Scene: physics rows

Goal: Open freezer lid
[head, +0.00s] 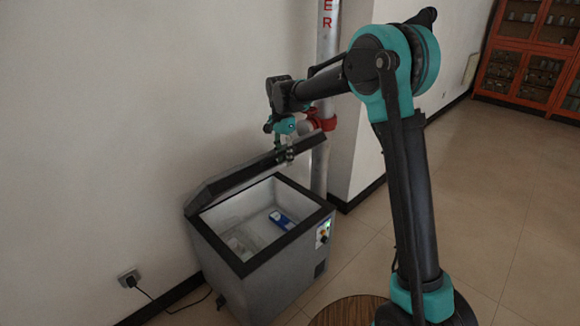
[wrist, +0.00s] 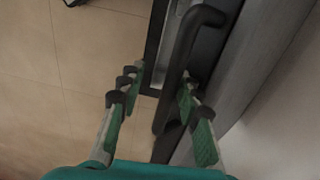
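The grey chest freezer (head: 262,287) stands against the wall in the head view. Its dark-edged lid (head: 236,178) is raised at an angle, so the inside shows. My gripper (head: 285,155) is at the lid's raised front edge. In the wrist view, the lid's black handle (wrist: 180,65) runs between the fingers of my gripper (wrist: 158,88). The fingers are apart, with a gap between the left fingers and the handle; the right fingers are close beside it. I cannot tell whether they touch it.
A blue-and-white box (head: 281,220) lies inside the freezer. A grey pipe with a red fitting (head: 327,122) stands behind the lid. A wall socket (head: 129,278) with a cable is at left. A round wooden top (head: 338,312) is in front. Tiled floor at right is clear.

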